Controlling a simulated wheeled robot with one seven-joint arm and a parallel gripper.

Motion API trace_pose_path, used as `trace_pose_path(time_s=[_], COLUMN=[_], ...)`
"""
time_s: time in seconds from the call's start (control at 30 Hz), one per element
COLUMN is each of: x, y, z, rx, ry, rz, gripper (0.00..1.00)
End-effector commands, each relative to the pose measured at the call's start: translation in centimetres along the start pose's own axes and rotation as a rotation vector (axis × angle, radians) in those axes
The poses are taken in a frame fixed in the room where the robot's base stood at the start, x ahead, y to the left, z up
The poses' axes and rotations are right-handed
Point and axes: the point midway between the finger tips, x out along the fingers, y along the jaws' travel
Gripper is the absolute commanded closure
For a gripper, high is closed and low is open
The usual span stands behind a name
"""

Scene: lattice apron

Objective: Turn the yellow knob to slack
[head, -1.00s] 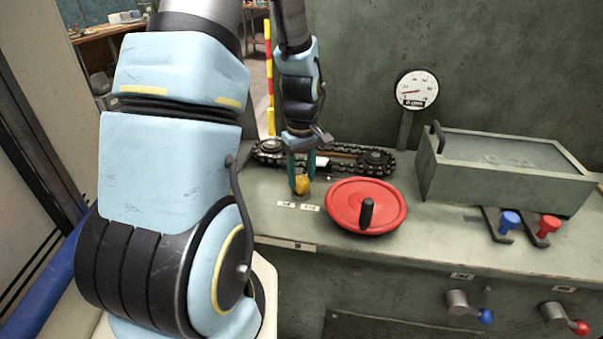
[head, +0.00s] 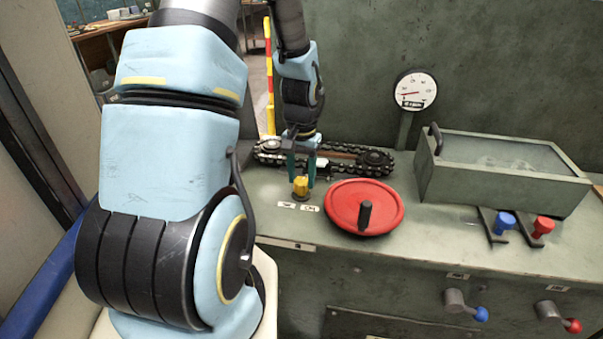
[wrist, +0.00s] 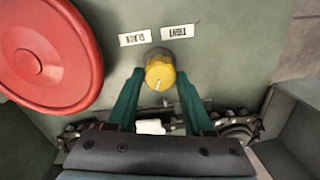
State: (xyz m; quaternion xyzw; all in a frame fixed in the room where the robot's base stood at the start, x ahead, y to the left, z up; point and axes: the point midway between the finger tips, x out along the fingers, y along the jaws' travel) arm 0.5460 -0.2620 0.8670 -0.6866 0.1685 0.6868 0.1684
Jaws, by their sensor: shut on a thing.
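The yellow knob (head: 300,188) stands on the grey-green bench top, left of the red wheel. In the wrist view the knob (wrist: 160,75) sits between the two teal fingertips of my gripper (wrist: 160,73), which look in contact with its sides. My gripper also shows in the head view (head: 301,177), reaching down from behind the knob. A thin pale line marks the knob's top, on the side away from the labels. The SLACK label (wrist: 135,39) and the TIGHT label (wrist: 178,31) lie beside the knob, upside down in the wrist view; SLACK is nearer the red wheel.
The red wheel (head: 350,212) with a black handle is close to the right. A chain on sprockets (head: 345,156) runs behind my gripper. A dial gauge (head: 414,90), a grey bin (head: 505,165), and blue and red levers stand farther right.

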Motion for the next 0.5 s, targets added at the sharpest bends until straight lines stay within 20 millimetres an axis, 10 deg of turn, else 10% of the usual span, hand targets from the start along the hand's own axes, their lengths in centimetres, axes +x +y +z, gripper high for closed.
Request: trace_pose_path(time_s=[0.5], x=[-0.24], y=[0.01], z=[-0.01], rx=[0.489], ry=[0.000], rz=[0.001], gripper=[1.00])
